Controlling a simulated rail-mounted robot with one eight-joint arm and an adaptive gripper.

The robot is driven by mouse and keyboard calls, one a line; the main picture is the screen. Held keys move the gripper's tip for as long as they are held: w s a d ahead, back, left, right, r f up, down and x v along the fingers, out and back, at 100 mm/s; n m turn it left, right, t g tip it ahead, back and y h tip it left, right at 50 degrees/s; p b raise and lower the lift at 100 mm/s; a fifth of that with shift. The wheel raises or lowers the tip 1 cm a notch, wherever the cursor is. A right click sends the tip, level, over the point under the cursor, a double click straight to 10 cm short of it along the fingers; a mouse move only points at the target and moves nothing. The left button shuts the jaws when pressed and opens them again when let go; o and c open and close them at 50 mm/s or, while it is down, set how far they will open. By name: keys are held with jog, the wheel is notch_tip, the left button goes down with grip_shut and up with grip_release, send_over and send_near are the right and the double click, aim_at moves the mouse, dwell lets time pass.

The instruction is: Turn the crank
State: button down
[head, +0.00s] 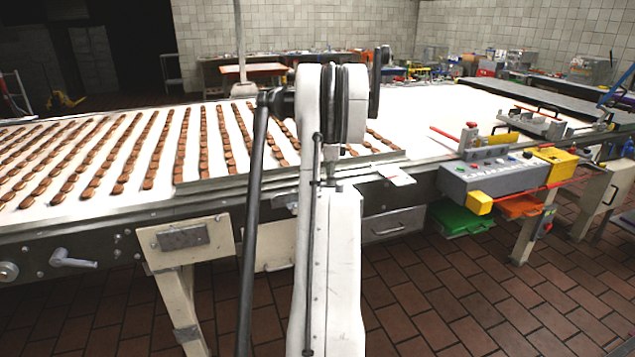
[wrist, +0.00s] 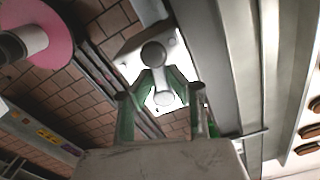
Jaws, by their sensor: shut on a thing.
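In the wrist view, a grey crank (wrist: 153,53) with rounded ends stands between my gripper's fingers, in front of a white plate. My gripper (wrist: 162,84) has green inner pads and is shut on the crank, one finger on each side. In the head view my own arm stands in the middle of the picture and hides both the gripper and this crank. How far the crank is turned cannot be told.
A long conveyor (head: 95,212) carries rows of brown biscuits (head: 130,150). A grey lever handle (head: 72,260) sits on its side at the left. A grey control box (head: 505,178) with yellow ends stands at the right. The brick floor (head: 430,310) in front is clear.

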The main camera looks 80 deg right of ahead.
dwell(0.4)
jog(key=c, duration=1.7)
grip_release()
notch_tip(320, 180, up, 12)
